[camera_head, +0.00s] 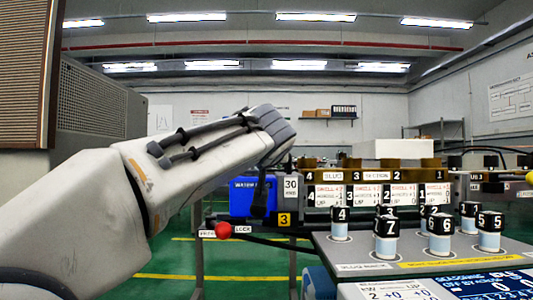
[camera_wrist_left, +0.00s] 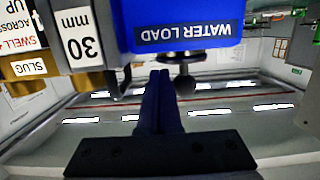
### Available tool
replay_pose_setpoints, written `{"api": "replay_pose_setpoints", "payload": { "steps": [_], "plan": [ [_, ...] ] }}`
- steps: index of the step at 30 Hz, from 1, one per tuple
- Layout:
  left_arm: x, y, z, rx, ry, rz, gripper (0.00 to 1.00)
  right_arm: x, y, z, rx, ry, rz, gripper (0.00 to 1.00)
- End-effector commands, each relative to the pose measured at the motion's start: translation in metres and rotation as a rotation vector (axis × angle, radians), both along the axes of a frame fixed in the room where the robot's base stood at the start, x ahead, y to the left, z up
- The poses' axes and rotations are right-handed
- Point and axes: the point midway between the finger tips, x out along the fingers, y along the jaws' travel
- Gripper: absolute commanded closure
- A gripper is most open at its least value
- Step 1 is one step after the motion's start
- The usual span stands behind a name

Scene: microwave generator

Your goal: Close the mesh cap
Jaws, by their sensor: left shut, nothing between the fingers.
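My left arm reaches in from the left in the head view, and its gripper (camera_head: 259,208) hangs in front of the blue WATER LOAD box (camera_head: 240,197). In the left wrist view the gripper's dark fingers (camera_wrist_left: 161,88) are together with nothing between them. Their tips lie just below the upside-down blue box (camera_wrist_left: 185,15) in the picture, beside a dark round knob (camera_wrist_left: 184,85); I cannot tell whether they touch. No part is clearly recognisable as the mesh cap. My right gripper is not in view.
A red ball knob (camera_head: 223,230) sits by a LOCK label. A "30 mm" block (camera_head: 290,188) stands right of the blue box, beside the slug rack (camera_head: 377,177). Several numbered cylinders (camera_head: 386,243) stand on the grey panel (camera_head: 345,251). A perforated grey cabinet (camera_head: 90,100) is at left.

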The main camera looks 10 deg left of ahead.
Motion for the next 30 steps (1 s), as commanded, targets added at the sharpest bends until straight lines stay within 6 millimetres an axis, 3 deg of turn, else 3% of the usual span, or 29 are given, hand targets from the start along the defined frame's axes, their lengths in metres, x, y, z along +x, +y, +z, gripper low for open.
{"api": "replay_pose_setpoints", "payload": {
  "steps": [6, 24, 30],
  "plan": [
    [-0.002, 0.000, -0.006, 0.000, 0.000, 0.000, 1.00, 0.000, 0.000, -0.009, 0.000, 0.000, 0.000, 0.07],
    [-0.002, 0.000, -0.006, 0.000, 0.000, 0.001, 1.00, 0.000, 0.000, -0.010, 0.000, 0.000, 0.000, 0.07],
    [-0.002, 0.002, 0.012, 0.000, 0.000, 0.004, 1.00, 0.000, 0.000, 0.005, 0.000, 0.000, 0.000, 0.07]
  ]
}}
